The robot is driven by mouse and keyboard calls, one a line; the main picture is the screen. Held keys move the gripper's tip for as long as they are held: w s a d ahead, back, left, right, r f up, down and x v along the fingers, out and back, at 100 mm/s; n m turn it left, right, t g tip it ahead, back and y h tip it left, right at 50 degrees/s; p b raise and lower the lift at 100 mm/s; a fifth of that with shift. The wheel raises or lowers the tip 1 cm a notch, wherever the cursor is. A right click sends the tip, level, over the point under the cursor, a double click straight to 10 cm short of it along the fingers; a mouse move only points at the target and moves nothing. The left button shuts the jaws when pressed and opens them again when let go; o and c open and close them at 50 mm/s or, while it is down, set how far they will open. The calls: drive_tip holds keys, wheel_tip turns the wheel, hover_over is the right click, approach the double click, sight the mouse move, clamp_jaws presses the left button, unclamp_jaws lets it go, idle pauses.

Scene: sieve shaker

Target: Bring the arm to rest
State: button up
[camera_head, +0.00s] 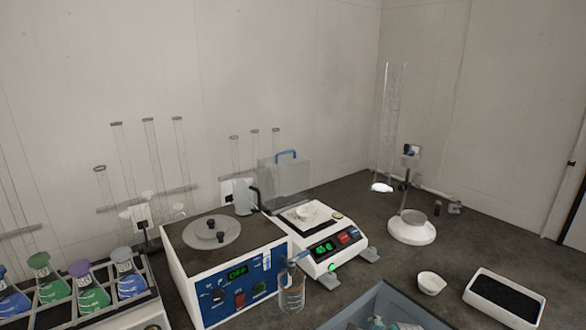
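My arm and my gripper do not show in this view. A white and blue instrument box (190,270) with a round grey top, knobs and a green "OFF" display stands on the dark bench. A white balance (320,240) with a lit green display is to its right, with a small white dish (305,211) on its pan. A clear cover with a blue handle (286,153) stands behind the balance.
A rack holds coloured flasks (90,285) at the left. A clear bottle (291,290) and a grey-blue bin (380,300) stand in front. A white bowl (431,283), a black-filled tray (504,297) and a round-based stand (411,230) are at the right. Bare bench (460,235) lies between them.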

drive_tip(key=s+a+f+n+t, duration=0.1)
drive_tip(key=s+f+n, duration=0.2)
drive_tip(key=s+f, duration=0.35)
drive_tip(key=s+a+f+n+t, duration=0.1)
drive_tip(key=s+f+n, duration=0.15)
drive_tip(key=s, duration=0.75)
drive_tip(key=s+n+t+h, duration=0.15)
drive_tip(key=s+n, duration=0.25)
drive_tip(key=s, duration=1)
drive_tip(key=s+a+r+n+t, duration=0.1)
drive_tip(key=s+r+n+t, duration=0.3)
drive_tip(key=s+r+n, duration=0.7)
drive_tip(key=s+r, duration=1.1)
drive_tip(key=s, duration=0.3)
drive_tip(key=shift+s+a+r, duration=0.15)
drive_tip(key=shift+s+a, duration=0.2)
